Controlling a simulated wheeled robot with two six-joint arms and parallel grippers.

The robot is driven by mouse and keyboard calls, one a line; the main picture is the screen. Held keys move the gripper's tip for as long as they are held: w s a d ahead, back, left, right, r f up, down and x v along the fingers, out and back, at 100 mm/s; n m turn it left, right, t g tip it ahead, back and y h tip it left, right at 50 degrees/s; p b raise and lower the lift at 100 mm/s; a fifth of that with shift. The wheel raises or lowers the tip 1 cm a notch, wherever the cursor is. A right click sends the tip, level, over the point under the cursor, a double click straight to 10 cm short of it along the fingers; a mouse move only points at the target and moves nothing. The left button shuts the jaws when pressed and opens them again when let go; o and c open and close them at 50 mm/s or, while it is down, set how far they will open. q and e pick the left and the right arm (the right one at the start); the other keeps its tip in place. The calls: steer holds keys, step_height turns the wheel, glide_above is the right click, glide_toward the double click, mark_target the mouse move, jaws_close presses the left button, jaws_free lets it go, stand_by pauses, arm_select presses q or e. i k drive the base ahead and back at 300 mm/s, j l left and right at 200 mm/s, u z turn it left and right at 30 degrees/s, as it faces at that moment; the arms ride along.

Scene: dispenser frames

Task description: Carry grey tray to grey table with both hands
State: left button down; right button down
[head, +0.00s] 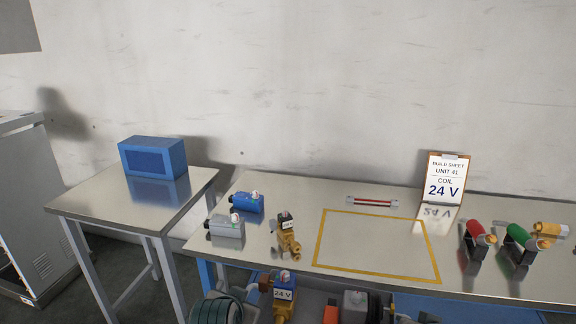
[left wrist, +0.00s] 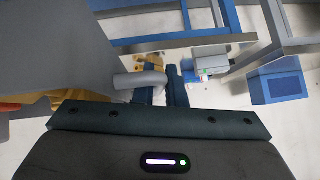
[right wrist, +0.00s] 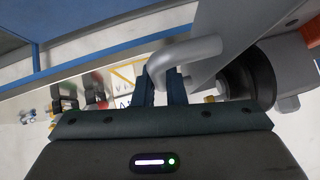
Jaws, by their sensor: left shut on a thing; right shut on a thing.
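My left gripper (left wrist: 172,88) is shut on one bent handle (left wrist: 140,80) of the grey tray, whose wall (left wrist: 65,45) fills the upper left of the left wrist view. My right gripper (right wrist: 160,88) is shut on the other handle (right wrist: 185,55), beside the tray wall (right wrist: 245,35) in the right wrist view. Both grippers are out of the head view, and so is most of the tray. A grey-topped table (head: 85,205) with grey legs stands at the left in the head view, with a blue box at its back.
The blue box (head: 152,158) leaves the table's front clear. A bench (head: 200,247) on the right holds several valves and a yellow outline (head: 378,275). A dark green coil (head: 215,308) and a tagged brass valve (head: 282,295) show low in front. A grey cabinet (head: 30,210) stands far left.

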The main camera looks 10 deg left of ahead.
mark_target(139, 190)
steer(key=i+j, duration=0.25)
steer(key=j, duration=0.3)
steer(key=i+j, duration=0.2)
steer(key=j, duration=0.3)
steer(key=i+j, duration=0.25)
steer(key=j, duration=0.3)
steer(key=i+j, duration=0.2)
steer(key=j, duration=0.3)
steer(key=i+j, duration=0.25)
steer(key=j, duration=0.3)
steer(key=i+j, duration=0.2)
steer(key=j, duration=0.3)
steer(key=i+j+u, duration=0.1)
steer(key=i+j, duration=0.15)
steer(key=j, duration=0.3)
steer(key=i+j, duration=0.25)
steer(key=j, duration=0.25)
